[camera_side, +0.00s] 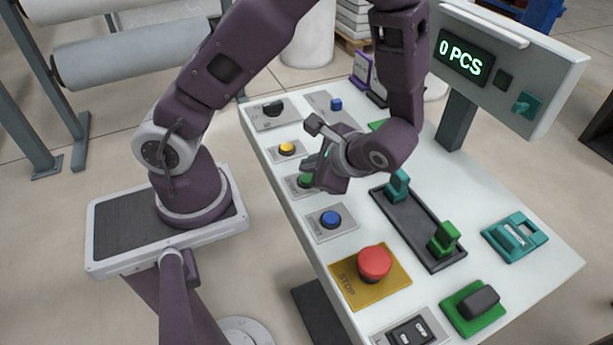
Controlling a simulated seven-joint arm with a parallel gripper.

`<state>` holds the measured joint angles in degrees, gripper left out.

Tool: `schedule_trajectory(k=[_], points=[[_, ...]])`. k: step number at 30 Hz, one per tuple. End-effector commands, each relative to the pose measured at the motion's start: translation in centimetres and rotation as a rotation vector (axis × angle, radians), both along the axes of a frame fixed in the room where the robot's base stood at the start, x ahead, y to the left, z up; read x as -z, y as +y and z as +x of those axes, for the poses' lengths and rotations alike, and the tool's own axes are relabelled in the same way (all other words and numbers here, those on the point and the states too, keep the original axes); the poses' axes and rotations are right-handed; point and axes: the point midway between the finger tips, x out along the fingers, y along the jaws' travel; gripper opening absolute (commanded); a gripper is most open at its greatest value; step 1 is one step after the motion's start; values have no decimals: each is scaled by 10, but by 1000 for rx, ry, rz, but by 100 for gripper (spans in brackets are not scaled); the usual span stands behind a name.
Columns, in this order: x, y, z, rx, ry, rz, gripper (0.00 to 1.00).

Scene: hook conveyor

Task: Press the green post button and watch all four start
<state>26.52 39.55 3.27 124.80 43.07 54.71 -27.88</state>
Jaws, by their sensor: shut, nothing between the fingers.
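A green button (304,181) sits on a grey plate in the row along the table's left edge, between a yellow button (287,149) and a blue button (330,217). My gripper (311,166) is shut and empty, very close to the green button, and partly covers it and its plate. I cannot tell whether the fingertips touch the button. The display (464,57) on a post at the back right reads "0 PCS".
A big red stop button (375,262) on a yellow plate stands near the front. A dark slotted track (420,226) with teal and green handles lies mid-table. Teal (515,236) and green (472,307) switches are at right. A black knob (273,108) is at the back left.

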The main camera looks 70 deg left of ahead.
Motion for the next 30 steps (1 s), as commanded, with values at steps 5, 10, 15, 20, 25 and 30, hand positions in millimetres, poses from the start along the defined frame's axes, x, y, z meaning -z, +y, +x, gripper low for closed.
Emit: schedule_trajectory(k=[5,10,15,20,25,30], points=[[0,0,0,0,0,0,0],[1,0,0,0,0,0,0],[7,0,0,1,1,0,0],[9,0,0,0,0,0,0],[9,0,0,0,0,0,0],[10,0,0,0,0,0,0]])
